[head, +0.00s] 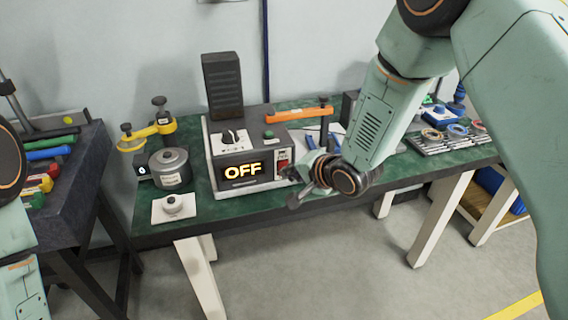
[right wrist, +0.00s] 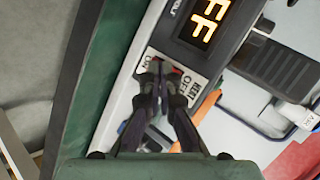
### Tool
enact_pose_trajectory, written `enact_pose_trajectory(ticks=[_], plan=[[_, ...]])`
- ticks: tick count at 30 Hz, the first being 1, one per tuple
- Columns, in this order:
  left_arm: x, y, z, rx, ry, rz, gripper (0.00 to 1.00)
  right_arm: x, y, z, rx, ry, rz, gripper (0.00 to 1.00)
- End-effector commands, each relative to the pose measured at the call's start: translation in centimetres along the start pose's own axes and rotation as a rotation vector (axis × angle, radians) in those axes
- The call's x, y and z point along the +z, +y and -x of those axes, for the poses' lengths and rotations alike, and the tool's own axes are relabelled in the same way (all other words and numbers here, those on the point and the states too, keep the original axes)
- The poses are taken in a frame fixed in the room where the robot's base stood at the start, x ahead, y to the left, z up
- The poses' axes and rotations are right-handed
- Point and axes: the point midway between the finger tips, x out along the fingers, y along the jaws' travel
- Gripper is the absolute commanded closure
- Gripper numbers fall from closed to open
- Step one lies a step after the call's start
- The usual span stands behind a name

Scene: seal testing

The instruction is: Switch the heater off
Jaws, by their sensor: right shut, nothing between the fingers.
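The heater (head: 225,140) is a grey and white box on the green bench top, with a dark column behind it. Its display (head: 244,171) reads OFF in yellow letters. A red switch (head: 283,164) sits at the right end of its front. My right gripper (head: 303,188) is shut and empty, right in front of the switch. In the right wrist view its fingertips (right wrist: 160,72) are together over the switch plate (right wrist: 188,84), marked HEAT, OFF and ON. They hide most of the switch; I cannot tell whether they touch it. My left gripper is out of view.
A grey pot (head: 171,170), a white plate with a round knob (head: 174,207) and a yellow clamp (head: 150,133) stand left of the heater. An orange-handled tool (head: 300,113) lies behind its right side. A dark tool table (head: 88,165) stands far left.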

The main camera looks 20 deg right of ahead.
Motion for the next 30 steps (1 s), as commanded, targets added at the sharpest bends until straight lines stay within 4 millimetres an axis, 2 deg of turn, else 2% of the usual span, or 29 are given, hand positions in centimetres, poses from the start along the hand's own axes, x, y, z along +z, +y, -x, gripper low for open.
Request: enact_pose_trajectory(ticks=[14,30], plan=[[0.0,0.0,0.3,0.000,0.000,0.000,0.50,0.4,0.4,0.6,0.001,0.000,-0.001,1.00],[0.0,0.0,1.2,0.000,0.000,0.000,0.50,2.6,2.6,3.7,0.001,0.000,-0.002,1.00]])
